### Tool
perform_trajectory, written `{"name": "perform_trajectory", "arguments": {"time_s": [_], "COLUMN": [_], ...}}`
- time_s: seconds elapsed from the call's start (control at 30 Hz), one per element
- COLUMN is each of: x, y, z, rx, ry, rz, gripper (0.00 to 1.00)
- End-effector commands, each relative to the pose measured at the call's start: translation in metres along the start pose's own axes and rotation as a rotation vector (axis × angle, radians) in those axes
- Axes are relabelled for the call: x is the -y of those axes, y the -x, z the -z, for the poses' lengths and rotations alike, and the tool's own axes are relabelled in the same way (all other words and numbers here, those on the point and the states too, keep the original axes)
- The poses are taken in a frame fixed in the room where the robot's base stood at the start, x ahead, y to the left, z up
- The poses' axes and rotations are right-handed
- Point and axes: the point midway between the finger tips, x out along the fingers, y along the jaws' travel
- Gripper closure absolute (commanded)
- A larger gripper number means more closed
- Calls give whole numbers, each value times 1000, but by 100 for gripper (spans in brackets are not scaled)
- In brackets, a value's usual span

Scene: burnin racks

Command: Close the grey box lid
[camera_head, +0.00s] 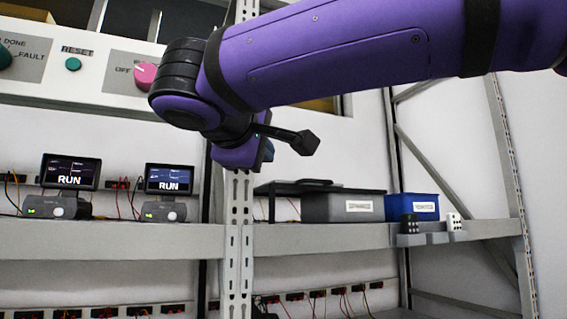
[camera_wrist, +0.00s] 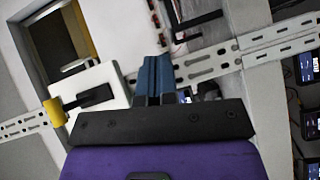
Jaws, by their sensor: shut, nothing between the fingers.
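The grey box (camera_head: 345,207) stands on the right part of the shelf, with a white label on its front. Its dark lid (camera_head: 290,188), with a handle on top, appears slid to the left and overhangs the box's left side. My gripper (camera_head: 266,153) is above and left of the box, in front of the upright post and apart from the lid. In the wrist view, my gripper's blue fingers (camera_wrist: 153,76) are shut with nothing between them. A dark bar-shaped part (camera_wrist: 195,20) at the top of that view may be the lid's handle; I cannot be sure.
A blue box (camera_head: 412,206) stands right of the grey box. A perforated post (camera_head: 238,230) rises left of the lid. Two RUN monitors (camera_head: 70,172) stand farther left.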

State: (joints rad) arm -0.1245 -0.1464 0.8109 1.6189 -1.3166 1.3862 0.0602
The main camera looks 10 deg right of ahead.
Motion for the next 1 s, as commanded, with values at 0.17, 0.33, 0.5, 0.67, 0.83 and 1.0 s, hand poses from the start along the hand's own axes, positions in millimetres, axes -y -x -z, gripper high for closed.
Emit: {"name": "perform_trajectory", "arguments": {"time_s": [0.17, 0.33, 0.5, 0.67, 0.83, 1.0], "x": [1, 1, 1, 1, 1, 1], "y": [-30, -62, -94, -107, -116, -118], "z": [-1, -1, -1, -19, -27, -30], "rx": [3, 4, 4, 4, 2, 2], "ry": [1, 0, 1, 0, 0, 1], "rz": [2, 3, 3, 1, 1, 2], "gripper": [100, 100, 100, 100, 100, 100]}}
